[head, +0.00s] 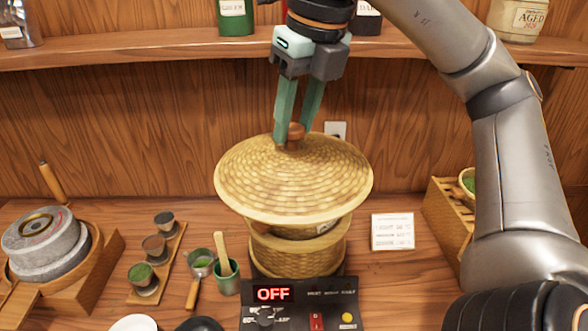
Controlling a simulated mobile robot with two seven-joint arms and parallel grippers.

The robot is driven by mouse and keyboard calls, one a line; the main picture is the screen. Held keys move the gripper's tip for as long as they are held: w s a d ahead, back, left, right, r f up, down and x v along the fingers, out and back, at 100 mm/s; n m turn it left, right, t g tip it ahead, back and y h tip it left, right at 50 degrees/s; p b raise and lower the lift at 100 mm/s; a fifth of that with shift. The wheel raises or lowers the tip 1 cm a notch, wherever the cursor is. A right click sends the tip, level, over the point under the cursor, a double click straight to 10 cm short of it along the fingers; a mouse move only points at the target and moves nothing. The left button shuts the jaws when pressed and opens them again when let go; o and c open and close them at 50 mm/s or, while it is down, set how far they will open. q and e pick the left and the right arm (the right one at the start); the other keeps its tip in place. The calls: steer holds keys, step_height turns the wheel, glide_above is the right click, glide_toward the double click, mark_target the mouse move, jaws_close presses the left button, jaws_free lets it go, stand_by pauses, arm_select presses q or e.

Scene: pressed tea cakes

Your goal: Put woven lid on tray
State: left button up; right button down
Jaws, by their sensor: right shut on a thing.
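My right gripper (292,135) is shut on the brown knob of the woven lid (290,182). The lid is wide, round and straw-coloured, and looks slightly tilted. It is over a round woven tray (297,256) that stands on a black device (297,302) whose display reads OFF. The lid hides the tray's top and inside. A woven rim with a pale tag shows just under the lid's front edge. I cannot tell whether the lid touches it. My left gripper is not in view.
On the left are a stone mill (42,238), a wooden rack of small cups (157,251) and a green cup with a wooden tool (227,278). A white card (393,232) and a slatted wooden box (447,215) are on the right. A shelf (150,48) with containers runs above.

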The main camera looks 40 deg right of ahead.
steer(key=w+d+f, duration=0.1)
steer(key=w+d+f+b, duration=0.1)
steer(key=w+d, duration=0.1)
steer(key=w+d+f, duration=0.1)
steer(key=d, duration=0.1)
steer(key=shift+w+f, duration=0.3)
steer(key=w+d+f+b, duration=0.1)
steer(key=f, duration=0.1)
steer(key=w+d+f+b, duration=0.1)
steer(key=f, duration=0.1)
steer(key=shift+w+d+b, duration=0.3)
steer(key=shift+w+d+f, duration=0.15)
steer(key=shift+w+d, duration=0.05)
steer(key=shift+d, duration=0.05)
steer(key=shift+w+d+f, duration=0.1)
steer(key=shift+f, duration=0.1)
steer(key=x, duration=0.4)
steer(key=shift+s+d+f, duration=0.1)
steer(key=shift+s+d, duration=0.15)
steer(key=shift+f, duration=0.1)
steer(key=shift+f+b, duration=0.3)
steer(key=shift+f, duration=0.2)
